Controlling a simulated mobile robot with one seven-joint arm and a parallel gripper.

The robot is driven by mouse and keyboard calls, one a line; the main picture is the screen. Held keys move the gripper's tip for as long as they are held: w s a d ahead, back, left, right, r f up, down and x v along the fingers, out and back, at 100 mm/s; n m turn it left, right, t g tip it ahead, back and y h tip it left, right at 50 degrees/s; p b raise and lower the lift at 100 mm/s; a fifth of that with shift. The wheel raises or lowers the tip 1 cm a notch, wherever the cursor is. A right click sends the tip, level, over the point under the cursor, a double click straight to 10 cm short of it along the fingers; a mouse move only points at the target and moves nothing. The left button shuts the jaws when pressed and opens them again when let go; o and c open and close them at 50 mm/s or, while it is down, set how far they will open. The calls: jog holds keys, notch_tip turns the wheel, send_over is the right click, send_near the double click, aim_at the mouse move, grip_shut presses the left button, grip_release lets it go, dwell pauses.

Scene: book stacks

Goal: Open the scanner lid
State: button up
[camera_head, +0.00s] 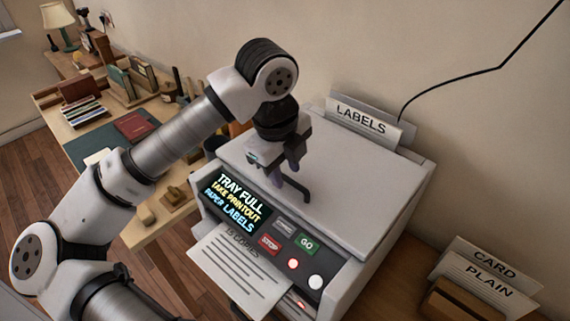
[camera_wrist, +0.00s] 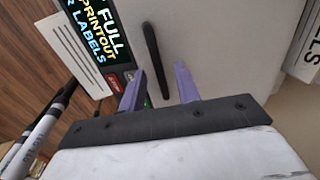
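The scanner is a light grey box with a flat grey lid (camera_head: 335,185), which lies shut; it also fills the upper middle of the wrist view (camera_wrist: 215,40). A dark bar handle (camera_head: 301,192) sits on the lid near its front edge and shows in the wrist view (camera_wrist: 152,50). My gripper (camera_head: 284,177) is over the front part of the lid, at the handle. In the wrist view its two purple fingers (camera_wrist: 160,72) are apart, with the handle's near end between them in the picture. I cannot tell whether they touch it.
The front panel has a lit screen (camera_head: 236,203) reading "TRAY FULL", a red STOP button (camera_head: 269,244) and a green GO button (camera_head: 307,243). A printed sheet (camera_head: 238,268) sticks out in front. A LABELS holder (camera_head: 362,120) stands behind the lid; CARD and PLAIN holders (camera_head: 487,278) stand right.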

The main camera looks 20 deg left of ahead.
grip_shut()
jog(key=shift+r, duration=0.3)
dwell(0.7)
